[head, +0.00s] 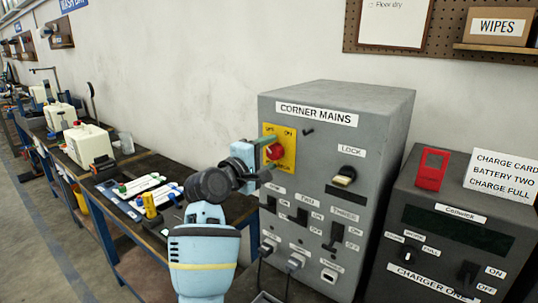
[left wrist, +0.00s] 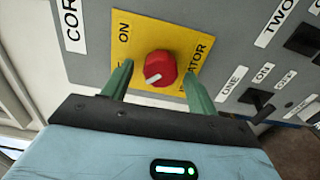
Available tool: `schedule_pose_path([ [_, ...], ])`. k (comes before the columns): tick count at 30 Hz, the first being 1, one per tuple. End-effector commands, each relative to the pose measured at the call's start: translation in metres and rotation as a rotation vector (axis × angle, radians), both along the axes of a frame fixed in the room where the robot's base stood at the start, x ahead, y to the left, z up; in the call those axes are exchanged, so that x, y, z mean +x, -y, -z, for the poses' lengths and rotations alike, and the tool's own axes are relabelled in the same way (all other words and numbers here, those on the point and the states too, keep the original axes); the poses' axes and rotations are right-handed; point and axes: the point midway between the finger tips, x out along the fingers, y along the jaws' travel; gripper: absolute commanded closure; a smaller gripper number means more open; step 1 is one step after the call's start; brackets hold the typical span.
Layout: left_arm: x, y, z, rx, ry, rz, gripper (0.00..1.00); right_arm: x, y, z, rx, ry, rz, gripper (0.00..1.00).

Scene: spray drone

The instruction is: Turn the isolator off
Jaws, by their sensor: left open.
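The isolator is a red rotary knob (head: 274,151) on a yellow plate (head: 291,142) at the upper left of the grey "CORNER MAINS" box (head: 385,108). In the left wrist view the knob (left wrist: 161,68) has a white mark on the lower left of its face; I cannot tell which label it points to. "ON" shows on the plate; another label is partly hidden by a finger. My left gripper (head: 262,160) is open in front of the plate. In the left wrist view its green fingers (left wrist: 157,82) stand either side of the knob, with visible gaps. My right gripper is out of view.
A LOCK switch (head: 344,176) and several black switches sit right of and below the knob. A grey charger box (head: 450,222) with a red tag (head: 432,169) stands at right. A workbench (head: 150,226) with tools and white tanks runs along the wall at left.

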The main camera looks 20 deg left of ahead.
Motion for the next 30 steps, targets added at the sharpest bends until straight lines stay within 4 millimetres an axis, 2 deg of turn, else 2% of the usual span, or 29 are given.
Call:
schedule_pose_path([
  [9,-0.041,-0.015,0.001,0.0,0.0,-0.001,0.41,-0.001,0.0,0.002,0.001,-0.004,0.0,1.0],
  [15,-0.06,-0.022,0.001,0.0,0.0,-0.001,0.41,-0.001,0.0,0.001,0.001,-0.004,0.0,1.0],
  [30,-0.067,-0.024,0.001,-0.001,-0.001,0.0,0.41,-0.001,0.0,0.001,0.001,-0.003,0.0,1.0],
])
